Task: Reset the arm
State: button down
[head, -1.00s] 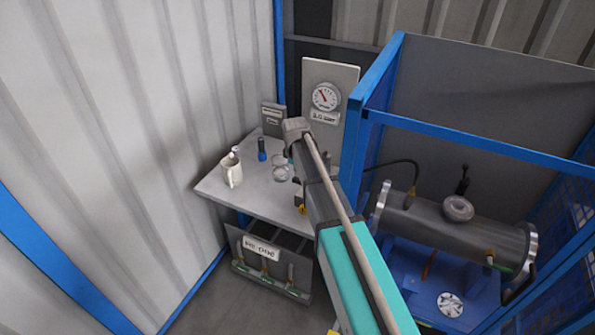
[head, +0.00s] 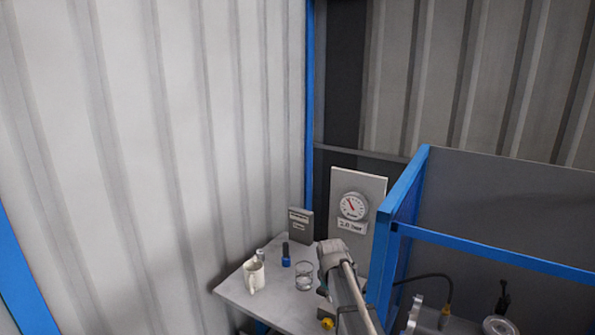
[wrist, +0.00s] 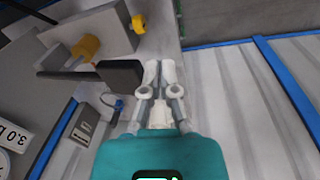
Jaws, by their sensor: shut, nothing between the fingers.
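My arm reaches up from the bottom of the head view, in front of the small grey table (head: 240,287). In the wrist view, my gripper (wrist: 159,68) points away from the camera, and its two pale fingers lie together with nothing between them. The fingertips are beside a dark block (wrist: 122,75), and I cannot tell whether they touch it. In the head view the gripper's fingers are hidden behind the arm.
A gauge panel (head: 354,203) stands behind. A blue-framed enclosure (head: 480,249) is on the right, and corrugated walls (head: 130,150) close the left and back.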

jog(key=s+d+f+m+b, duration=0.1)
jog(key=s+d+m, duration=0.1)
jog(key=s, duration=0.4)
jog(key=s+d+f+m+b, duration=0.1)
jog(key=s+d+f+m, duration=0.1)
jog(key=s+m, duration=0.2)
jog(key=s+d+f+m+g+b, duration=0.1)
jog(key=s+d+f+m+b, duration=0.1)
jog(key=s, duration=0.8)
jog(key=shift+s+m+y, duration=0.25)
jog(key=shift+m+y, duration=0.05)
jog(key=shift+m, duration=0.4)
